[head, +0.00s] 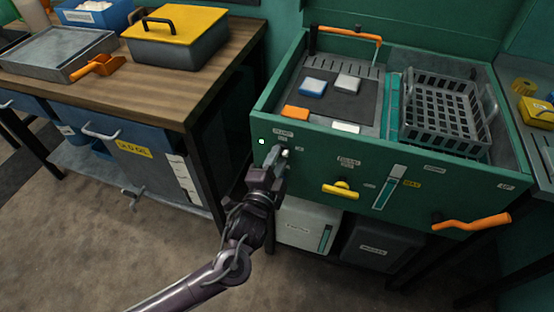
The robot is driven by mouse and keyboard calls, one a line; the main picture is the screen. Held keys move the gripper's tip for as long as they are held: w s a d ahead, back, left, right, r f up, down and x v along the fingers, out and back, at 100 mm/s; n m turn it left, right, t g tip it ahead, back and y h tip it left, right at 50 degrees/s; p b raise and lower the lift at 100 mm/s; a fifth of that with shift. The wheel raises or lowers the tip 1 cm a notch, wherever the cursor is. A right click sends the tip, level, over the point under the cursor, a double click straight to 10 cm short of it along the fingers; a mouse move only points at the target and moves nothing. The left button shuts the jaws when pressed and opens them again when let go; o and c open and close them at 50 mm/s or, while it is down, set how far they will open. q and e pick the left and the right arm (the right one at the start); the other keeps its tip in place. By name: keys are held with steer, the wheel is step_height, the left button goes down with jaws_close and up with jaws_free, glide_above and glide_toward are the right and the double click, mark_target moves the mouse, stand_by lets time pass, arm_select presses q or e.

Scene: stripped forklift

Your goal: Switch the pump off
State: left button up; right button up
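The green parts washer (315,155) stands at the right. Its front panel has a small label (283,134), too small to read surely, at the left end. Just below it is a small pale knob or switch (285,152), partly hidden by my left gripper. Its position cannot be made out. A small white square (262,141) shows left of it, perhaps a lamp. My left gripper (278,158) points up at the panel, with its fingertips at or just in front of the pale part. Contact and finger opening cannot be told. My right gripper is out of view.
A yellow handle (341,189) and an orange lever (471,222) stick out of the front panel. A grey basket (445,112) sits in the washer. A wooden-topped bench (190,95) stands at the left. Open floor (90,245) lies in front.

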arm_select(q)
steer(key=shift+w, duration=0.1)
jaws_close()
stand_by(0.4)
steer(key=n+p, duration=0.3)
steer(key=n, duration=1)
steer(key=shift+d+n, duration=0.1)
steer(key=shift+n, duration=0.3)
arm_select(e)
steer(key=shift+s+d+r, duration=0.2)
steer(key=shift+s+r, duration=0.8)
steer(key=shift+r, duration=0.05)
arm_select(q)
jaws_free()
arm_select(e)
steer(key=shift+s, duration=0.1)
